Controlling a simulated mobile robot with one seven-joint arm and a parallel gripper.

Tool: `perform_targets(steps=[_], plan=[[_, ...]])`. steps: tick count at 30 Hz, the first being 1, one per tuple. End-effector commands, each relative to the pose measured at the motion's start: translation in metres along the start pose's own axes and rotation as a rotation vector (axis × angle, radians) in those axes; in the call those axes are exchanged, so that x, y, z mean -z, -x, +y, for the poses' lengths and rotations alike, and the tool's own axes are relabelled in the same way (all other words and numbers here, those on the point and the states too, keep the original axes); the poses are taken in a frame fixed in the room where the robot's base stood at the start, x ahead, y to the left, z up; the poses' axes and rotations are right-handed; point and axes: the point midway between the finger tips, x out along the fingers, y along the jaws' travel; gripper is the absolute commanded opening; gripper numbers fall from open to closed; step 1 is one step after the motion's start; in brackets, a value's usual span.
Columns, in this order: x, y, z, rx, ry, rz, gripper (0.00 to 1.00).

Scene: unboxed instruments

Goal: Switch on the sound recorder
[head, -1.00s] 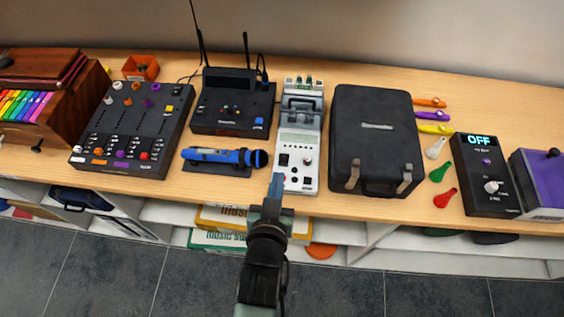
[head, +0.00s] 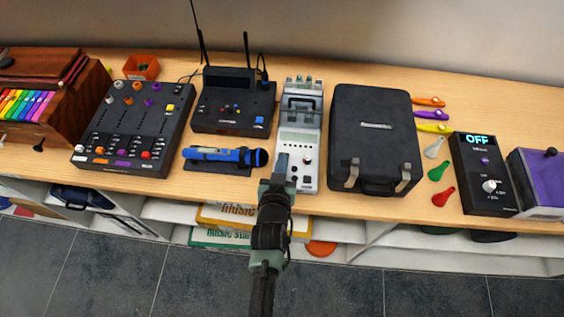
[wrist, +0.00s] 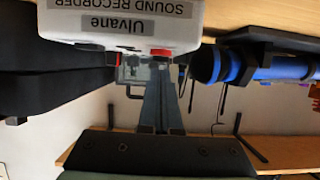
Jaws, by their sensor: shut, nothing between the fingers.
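The sound recorder (head: 299,140) is a pale grey-white box in the middle of the table, with a greenish display and small controls near its front end. In the wrist view its front face (wrist: 125,15) shows upside down, labelled "Ulvane SOUND RECORDER", with two red parts at its edge. My gripper (head: 281,161) is shut and empty. Its fingertips overlap the front left of the recorder's panel and hide the control there. In the wrist view the fingers (wrist: 160,80) reach beside a red part; I cannot tell whether they touch.
A blue microphone (head: 224,156) lies close on the left, beneath a black receiver with antennas (head: 233,110). A black case (head: 374,135) stands close on the right. A black box (head: 485,170) showing "OFF" is farther right. The table's front edge is below my gripper.

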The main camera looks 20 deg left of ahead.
Motion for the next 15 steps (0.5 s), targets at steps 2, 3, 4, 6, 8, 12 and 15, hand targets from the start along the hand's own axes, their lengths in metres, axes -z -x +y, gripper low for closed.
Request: perform_targets(steps=[2,3,4,6,8,12,15], plan=[[-0.0026,-0.0007,0.0003,0.0,0.001,0.0,0.0],[-0.0028,-0.0008,0.0003,0.0,0.001,0.001,0.0],[-0.0028,-0.0008,0.0002,0.0,0.001,0.001,0.0],[-0.0026,-0.0007,0.0002,0.0,0.001,0.001,0.0],[-0.0026,-0.0006,0.0002,0.0,0.001,0.001,0.0],[-0.0036,-0.0008,0.0002,0.0,0.001,0.001,0.0],[-0.0096,-0.002,0.0001,0.0,0.0,0.0,0.0]])
